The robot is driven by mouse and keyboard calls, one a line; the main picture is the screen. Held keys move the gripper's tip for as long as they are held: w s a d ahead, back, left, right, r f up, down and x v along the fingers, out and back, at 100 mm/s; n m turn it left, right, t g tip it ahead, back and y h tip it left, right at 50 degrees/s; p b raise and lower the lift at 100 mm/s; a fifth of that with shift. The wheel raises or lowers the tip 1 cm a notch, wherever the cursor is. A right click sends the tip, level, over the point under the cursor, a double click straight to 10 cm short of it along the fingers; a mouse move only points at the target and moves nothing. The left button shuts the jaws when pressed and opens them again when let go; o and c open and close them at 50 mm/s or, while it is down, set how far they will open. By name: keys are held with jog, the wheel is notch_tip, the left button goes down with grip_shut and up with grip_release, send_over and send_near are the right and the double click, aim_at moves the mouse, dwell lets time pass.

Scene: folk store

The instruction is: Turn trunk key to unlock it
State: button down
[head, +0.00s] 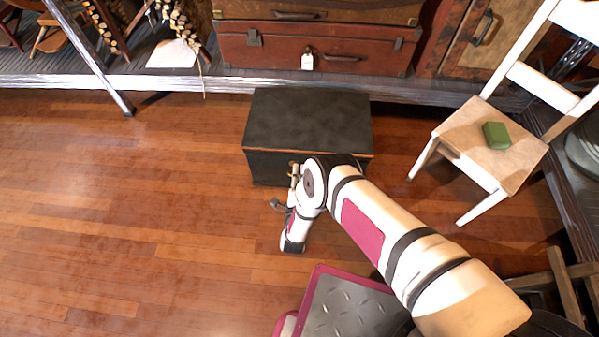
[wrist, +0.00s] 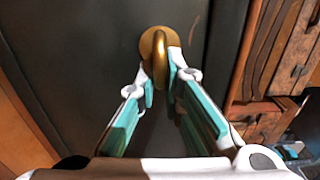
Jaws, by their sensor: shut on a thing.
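A dark trunk (head: 308,120) with a thin wooden trim stands on the floor; its dark front face (wrist: 95,70) fills much of the wrist view. A brass key (wrist: 160,58) sits against a round brass plate on that face. My gripper (wrist: 161,75) has one fingertip on each side of the key's bow and is shut on it. In the head view my gripper (head: 294,172) is at the trunk's front, partly hidden by my arm. The keyhole is hidden behind the key.
A white chair (head: 463,143) with a green box (head: 496,135) on its seat stands to the right. Red suitcases (head: 345,50) lie on a raised platform behind the trunk. The wooden floor (head: 110,200) at left is clear.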

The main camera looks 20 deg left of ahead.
jog(key=c, duration=1.7)
grip_release()
jog(key=shift+s, duration=0.15)
jog(key=v, duration=1.1)
jog(key=shift+s, duration=0.4)
jog(key=shift+s+d+f, duration=0.1)
jog(key=shift+d, duration=0.05)
